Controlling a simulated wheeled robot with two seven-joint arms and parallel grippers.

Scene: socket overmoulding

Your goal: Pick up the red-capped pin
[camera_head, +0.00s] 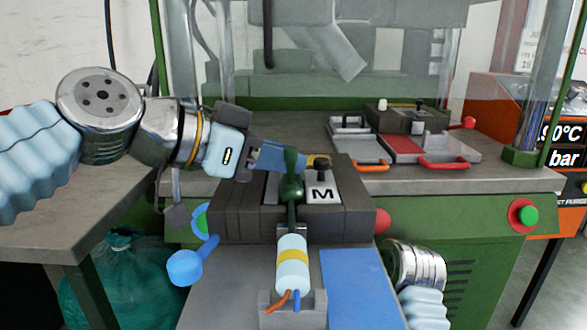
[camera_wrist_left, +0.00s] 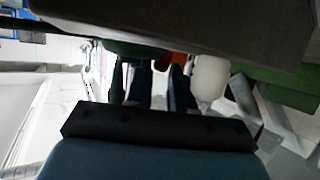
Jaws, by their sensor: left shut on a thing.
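My left gripper (camera_head: 303,160) reaches in from the left over the dark mould block (camera_head: 240,215). Its fingertips are partly hidden behind a dark green knobbed handle (camera_head: 291,190). In the left wrist view, the two dark fingers of my left gripper (camera_wrist_left: 161,85) stand a little apart, with a red-orange piece (camera_wrist_left: 172,61) at their tips. This looks like the red cap of the pin, held between them. The pin's shaft is hidden, and I cannot make out the pin in the head view. My right gripper is out of view.
A light blue socket with a yellow band (camera_head: 292,270) and wires stands in front of the block. A plate marked M (camera_head: 322,194) lies beside the handle. Blue (camera_head: 185,267) and red (camera_head: 383,221) knobs stick out at the block's sides. Trays (camera_head: 446,152) stand behind right.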

